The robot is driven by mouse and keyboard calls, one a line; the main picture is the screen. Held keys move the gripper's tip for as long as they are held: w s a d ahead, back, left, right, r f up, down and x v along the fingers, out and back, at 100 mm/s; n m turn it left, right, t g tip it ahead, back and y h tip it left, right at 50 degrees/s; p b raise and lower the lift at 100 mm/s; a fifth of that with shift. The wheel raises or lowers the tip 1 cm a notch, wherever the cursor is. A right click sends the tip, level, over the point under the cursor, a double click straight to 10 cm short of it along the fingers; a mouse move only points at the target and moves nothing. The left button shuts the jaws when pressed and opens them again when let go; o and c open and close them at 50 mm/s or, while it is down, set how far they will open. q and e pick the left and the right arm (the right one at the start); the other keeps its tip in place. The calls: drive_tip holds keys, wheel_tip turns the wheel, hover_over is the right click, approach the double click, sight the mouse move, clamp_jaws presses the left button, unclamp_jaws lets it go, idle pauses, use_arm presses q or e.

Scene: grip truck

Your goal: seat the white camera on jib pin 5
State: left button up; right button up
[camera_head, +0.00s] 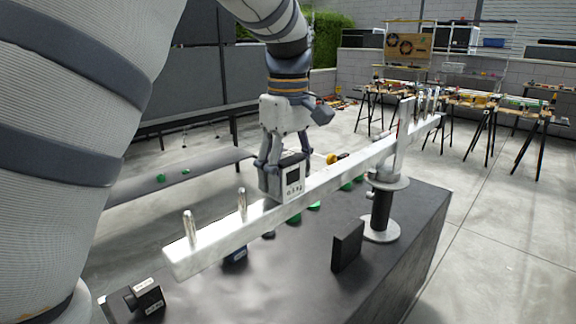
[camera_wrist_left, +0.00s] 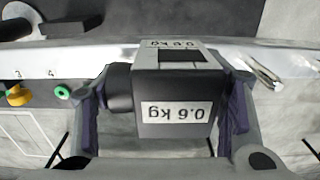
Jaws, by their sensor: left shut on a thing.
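My left gripper (camera_head: 283,150) is shut on the camera (camera_head: 293,182), a boxy body with a white face and dark sides. The wrist view shows the camera (camera_wrist_left: 174,103) between the two fingers (camera_wrist_left: 165,115), with a 0.6 kg label and a dark lens at its left. The camera is upright at the silver jib beam (camera_head: 215,243). Its underside and any pin under it are hidden, so I cannot tell whether it is seated. Two bare pins stand nearer the beam's near end, one of them beside the camera (camera_head: 242,204). Numbers 3 and 4 show on the beam (camera_wrist_left: 50,62).
A black camera (camera_head: 148,297) lies on the dark table (camera_head: 310,288) at the lower left. A dark upright block (camera_head: 347,246) stands near the beam's stand (camera_head: 381,208). Several pins rise at the beam's far end. Green and yellow pieces lie behind the beam.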

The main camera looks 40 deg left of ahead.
sight(288, 154)
use_arm(q)
drive_tip(key=o, duration=1)
wheel_tip(288, 154, up, 12)
idle(0.4)
